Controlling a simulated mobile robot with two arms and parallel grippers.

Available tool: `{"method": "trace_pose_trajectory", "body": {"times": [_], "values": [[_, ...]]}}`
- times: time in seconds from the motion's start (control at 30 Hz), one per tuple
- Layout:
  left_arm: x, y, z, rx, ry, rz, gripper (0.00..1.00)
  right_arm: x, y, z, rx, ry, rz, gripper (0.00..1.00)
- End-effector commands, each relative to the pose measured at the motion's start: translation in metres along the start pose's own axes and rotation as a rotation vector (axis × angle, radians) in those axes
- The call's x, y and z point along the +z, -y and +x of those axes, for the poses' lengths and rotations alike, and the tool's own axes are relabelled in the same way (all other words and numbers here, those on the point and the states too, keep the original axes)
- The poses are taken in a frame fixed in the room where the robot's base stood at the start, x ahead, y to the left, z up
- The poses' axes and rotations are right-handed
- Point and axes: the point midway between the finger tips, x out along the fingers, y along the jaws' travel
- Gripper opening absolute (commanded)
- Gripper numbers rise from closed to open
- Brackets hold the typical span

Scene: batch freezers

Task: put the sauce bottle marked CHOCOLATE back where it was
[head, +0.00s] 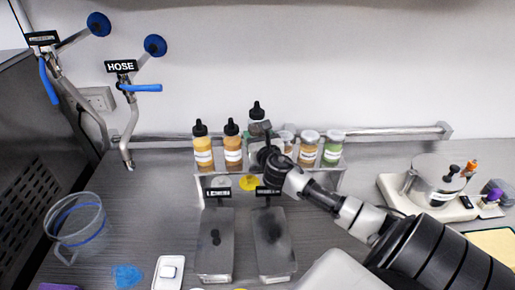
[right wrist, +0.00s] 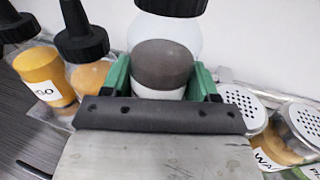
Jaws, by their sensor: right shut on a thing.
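The sauce bottle (head: 257,113) with a black cap is in my right gripper (head: 262,141), at the wall rack (head: 205,184). In the right wrist view the bottle (right wrist: 163,62) shows dark brown sauce and a white band. The green-sided fingers of my right gripper (right wrist: 164,84) are shut around it. It looks about upright, between the orange-brown bottle (head: 232,145) and the shakers. Its base is hidden, so I cannot tell whether it rests in the rack. I cannot read its label. My left gripper is out of view.
A yellow sauce bottle (head: 203,146) stands at the rack's left end. Shaker jars (head: 333,147) fill the right side. A clear jug (head: 77,225) is at left, a scale (head: 430,190) at right.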

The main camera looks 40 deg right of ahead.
Motion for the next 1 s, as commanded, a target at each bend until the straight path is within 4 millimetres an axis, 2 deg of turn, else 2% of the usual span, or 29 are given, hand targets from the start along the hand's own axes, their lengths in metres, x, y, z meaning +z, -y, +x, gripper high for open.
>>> {"method": "trace_pose_trajectory", "body": {"times": [0.17,0.3,0.4,0.8,0.83,0.9,1.0], "values": [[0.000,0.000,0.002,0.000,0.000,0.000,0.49,-0.015,0.000,0.001,-0.001,0.002,0.001,0.35],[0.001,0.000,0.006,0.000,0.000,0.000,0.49,-0.037,0.000,0.001,-0.001,0.001,0.004,0.35],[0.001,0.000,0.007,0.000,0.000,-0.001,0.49,-0.046,0.000,0.001,-0.001,0.002,0.003,0.35],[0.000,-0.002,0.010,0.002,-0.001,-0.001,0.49,-0.052,0.000,0.001,0.001,0.003,0.000,0.35],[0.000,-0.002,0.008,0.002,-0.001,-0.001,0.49,-0.051,0.000,0.001,0.001,0.002,0.000,0.64],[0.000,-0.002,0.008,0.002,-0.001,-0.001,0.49,-0.051,0.000,0.001,0.001,0.002,0.000,0.70],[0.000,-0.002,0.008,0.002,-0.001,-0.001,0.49,-0.051,0.000,0.001,0.001,0.002,0.000,0.70]]}}
